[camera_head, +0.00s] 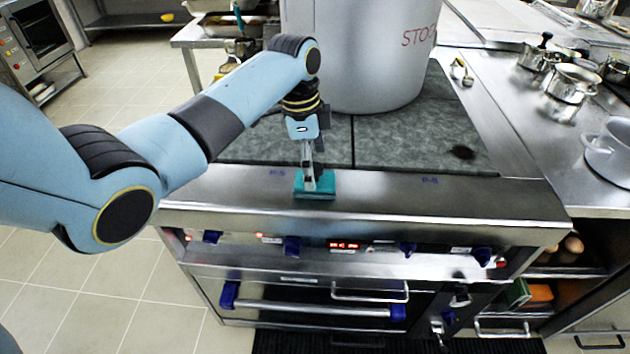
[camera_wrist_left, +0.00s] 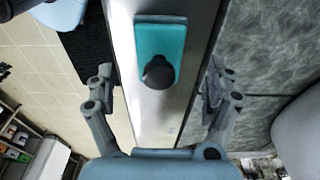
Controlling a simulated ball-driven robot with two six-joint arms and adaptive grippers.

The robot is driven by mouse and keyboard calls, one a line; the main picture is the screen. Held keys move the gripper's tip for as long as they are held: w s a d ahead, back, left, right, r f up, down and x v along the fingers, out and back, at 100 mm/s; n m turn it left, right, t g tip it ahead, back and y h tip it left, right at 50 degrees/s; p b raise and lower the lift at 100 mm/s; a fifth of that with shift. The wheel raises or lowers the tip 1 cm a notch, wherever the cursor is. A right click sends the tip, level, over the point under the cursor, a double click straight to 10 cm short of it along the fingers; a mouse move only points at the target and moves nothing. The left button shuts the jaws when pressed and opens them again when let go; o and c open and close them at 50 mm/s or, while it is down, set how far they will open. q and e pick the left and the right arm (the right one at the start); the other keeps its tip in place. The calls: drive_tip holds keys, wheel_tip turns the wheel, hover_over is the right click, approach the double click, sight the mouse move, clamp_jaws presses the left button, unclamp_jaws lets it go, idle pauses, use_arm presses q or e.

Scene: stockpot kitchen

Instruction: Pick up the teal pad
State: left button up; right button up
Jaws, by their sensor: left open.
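The teal pad (camera_head: 315,185) lies on the steel front ledge of the stove, near the left "P-5" mark. In the left wrist view the teal pad (camera_wrist_left: 160,42) shows as a flat rectangle with a dark round knob (camera_wrist_left: 158,72) on it. My left gripper (camera_head: 309,180) is right above the pad and partly hides it. In the left wrist view my left gripper (camera_wrist_left: 161,85) has its fingers spread wide, one on each side of the pad, with nothing between them gripped. I cannot tell the exact height of the fingertips over the ledge. My right gripper is not in view.
A large stockpot (camera_head: 360,50) stands on the grey stove top (camera_head: 420,130) behind the pad. Blue knobs and an oven handle (camera_head: 320,308) are on the stove front below the ledge. Small metal pots (camera_head: 572,82) stand on the right counter. The ledge right of the pad is clear.

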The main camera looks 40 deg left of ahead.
sight(315, 176)
use_arm(q)
drive_tip(key=f, duration=0.3)
drive_tip(key=shift+w+d+f, duration=0.15)
drive_tip(key=shift+d+f, duration=0.2)
drive_tip(key=c, duration=1.5)
drive_tip(key=shift+o, duration=0.2)
drive_tip(key=shift+r, duration=0.55)
wheel_tip(315, 176, up, 3)
drive_tip(key=shift+f, duration=0.15)
drive_tip(key=w+d+r+b, duration=0.3)
drive_tip(key=w+d+r, duration=0.4)
drive_tip(key=d, duration=0.2)
drive_tip(key=shift+d+r, duration=0.15)
drive_tip(key=shift+d, duration=0.05)
